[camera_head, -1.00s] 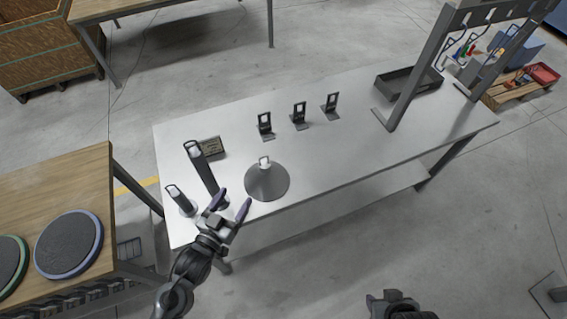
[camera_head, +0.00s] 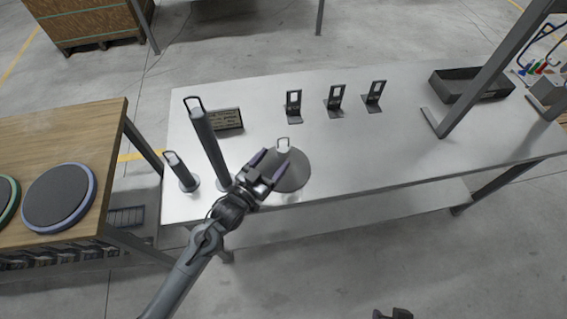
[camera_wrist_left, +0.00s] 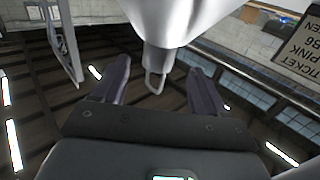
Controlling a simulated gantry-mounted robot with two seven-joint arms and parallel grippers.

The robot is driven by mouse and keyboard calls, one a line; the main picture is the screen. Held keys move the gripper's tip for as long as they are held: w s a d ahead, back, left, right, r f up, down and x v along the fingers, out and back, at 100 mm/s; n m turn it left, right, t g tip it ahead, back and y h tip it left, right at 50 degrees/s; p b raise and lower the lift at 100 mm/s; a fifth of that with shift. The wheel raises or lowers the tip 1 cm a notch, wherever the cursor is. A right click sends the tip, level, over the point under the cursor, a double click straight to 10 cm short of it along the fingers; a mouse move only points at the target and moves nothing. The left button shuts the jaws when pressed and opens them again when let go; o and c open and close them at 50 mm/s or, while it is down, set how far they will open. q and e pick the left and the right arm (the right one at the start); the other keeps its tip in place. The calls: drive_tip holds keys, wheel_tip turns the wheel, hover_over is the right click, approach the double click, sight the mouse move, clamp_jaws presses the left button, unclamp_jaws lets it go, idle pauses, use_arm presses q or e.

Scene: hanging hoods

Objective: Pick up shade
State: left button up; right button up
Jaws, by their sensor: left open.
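The shade is a dark grey cone (camera_head: 292,172) with a pale neck and a wire loop on top, standing on the grey table (camera_head: 400,150) near its front edge. My left gripper (camera_head: 270,165) is open at the left of the shade's neck, its purple fingers overlapping the cone in the head view. In the left wrist view the pale neck (camera_wrist_left: 170,22) and its loop show between the two spread fingers (camera_wrist_left: 158,88), with gaps on both sides. Only a dark piece of my right gripper (camera_head: 393,313) shows at the bottom edge.
A tall dark post (camera_head: 208,145) and a short one (camera_head: 181,172), both with loops, stand left of the shade. Several black brackets (camera_head: 335,98) line the back; a dark tray (camera_head: 470,85) and frame stand right.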

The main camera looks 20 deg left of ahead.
sight(279, 154)
use_arm(q)
drive_tip(key=shift+b+x, duration=0.5)
drive_tip(key=shift+x, duration=2.5)
clamp_jaws()
